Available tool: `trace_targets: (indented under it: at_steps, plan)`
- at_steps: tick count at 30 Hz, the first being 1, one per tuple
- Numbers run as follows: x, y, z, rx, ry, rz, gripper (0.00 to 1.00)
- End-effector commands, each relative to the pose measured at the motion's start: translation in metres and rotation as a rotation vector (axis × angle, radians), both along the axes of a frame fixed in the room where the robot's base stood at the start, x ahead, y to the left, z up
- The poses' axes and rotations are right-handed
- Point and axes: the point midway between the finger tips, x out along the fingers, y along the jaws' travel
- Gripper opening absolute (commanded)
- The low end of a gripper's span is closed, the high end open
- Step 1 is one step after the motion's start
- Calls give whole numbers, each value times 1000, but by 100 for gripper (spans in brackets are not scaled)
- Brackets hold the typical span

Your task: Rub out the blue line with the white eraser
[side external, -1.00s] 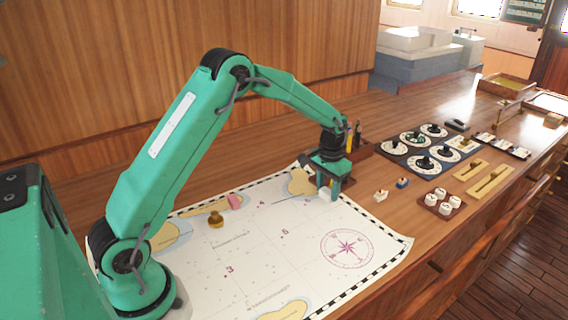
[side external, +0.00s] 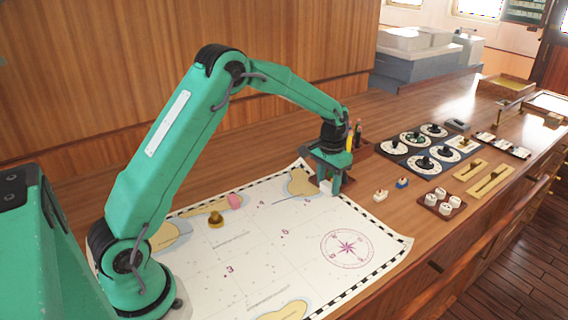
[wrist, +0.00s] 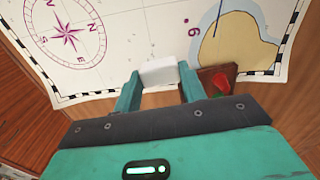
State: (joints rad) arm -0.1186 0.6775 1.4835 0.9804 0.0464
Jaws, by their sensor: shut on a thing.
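My gripper (wrist: 160,84) is shut on the white eraser (wrist: 158,73), which sits between its two fingers in the wrist view. In the side view my gripper (side external: 330,188) is over the far right edge of the chart (side external: 270,245), with the eraser (side external: 326,187) showing as a small white block low between the fingers. A short blue line (wrist: 218,18) runs over the chart's tan island in the wrist view, ahead and to the right of the eraser, apart from it. I cannot make out the line in the side view.
A brass weight (side external: 215,219) and a pink object (side external: 234,201) rest on the chart. A small brown tray with a red item (wrist: 221,82) is close to my right finger. Dial panels (side external: 424,146) and small blocks (side external: 380,195) stand to the right. The chart's middle is clear.

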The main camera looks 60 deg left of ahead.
Motion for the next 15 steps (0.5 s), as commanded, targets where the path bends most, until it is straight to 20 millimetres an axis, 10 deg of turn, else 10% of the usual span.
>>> trace_targets:
  at_steps: [5,6,9,15]
  plan:
    - [0,0,0,0,0,0,23]
    - [0,0,0,0,0,0,39]
    - [0,0,0,0,0,0,23]
    - [-3,3,0,0,0,1,23]
